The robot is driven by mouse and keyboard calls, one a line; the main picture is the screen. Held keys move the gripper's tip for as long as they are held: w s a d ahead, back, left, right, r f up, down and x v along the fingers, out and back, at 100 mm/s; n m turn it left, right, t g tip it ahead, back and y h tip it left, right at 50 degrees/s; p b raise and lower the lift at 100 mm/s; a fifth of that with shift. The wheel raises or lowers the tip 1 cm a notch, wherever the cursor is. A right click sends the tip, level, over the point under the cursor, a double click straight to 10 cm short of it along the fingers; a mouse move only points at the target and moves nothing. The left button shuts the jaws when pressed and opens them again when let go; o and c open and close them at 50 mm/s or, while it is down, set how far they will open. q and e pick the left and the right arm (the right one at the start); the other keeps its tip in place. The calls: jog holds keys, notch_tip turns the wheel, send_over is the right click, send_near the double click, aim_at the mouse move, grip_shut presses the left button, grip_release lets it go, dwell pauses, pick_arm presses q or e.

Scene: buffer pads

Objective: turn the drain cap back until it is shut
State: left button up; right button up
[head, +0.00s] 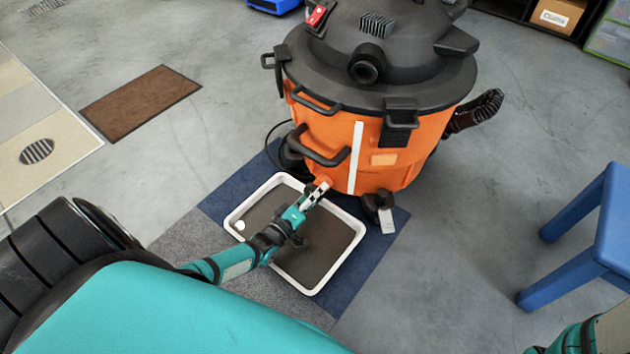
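The orange drum vacuum (345,150) with a black lid stands upright on the floor. Low on its front is a small orange drain fitting (323,182), largely covered by my gripper. I cannot make out the drain cap itself or how far it is turned. My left gripper (316,190) reaches over the tray with its fingertips right at this fitting. Whether the fingers are closed on the cap is too small to tell. Only a piece of my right arm shows at the bottom right corner; its gripper is out of view.
A white-rimmed tray (347,251) with a dark inside lies below the drain, on blue and grey mats (376,262). A small white round thing (239,225) is at its left end. A blue stool (585,235) stands at right. A brown mat (140,103) lies at left.

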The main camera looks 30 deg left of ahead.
pick_arm(q)
jog(key=s, duration=0.7)
jog(key=shift+s+a, duration=0.25)
jog(key=shift+a, duration=0.05)
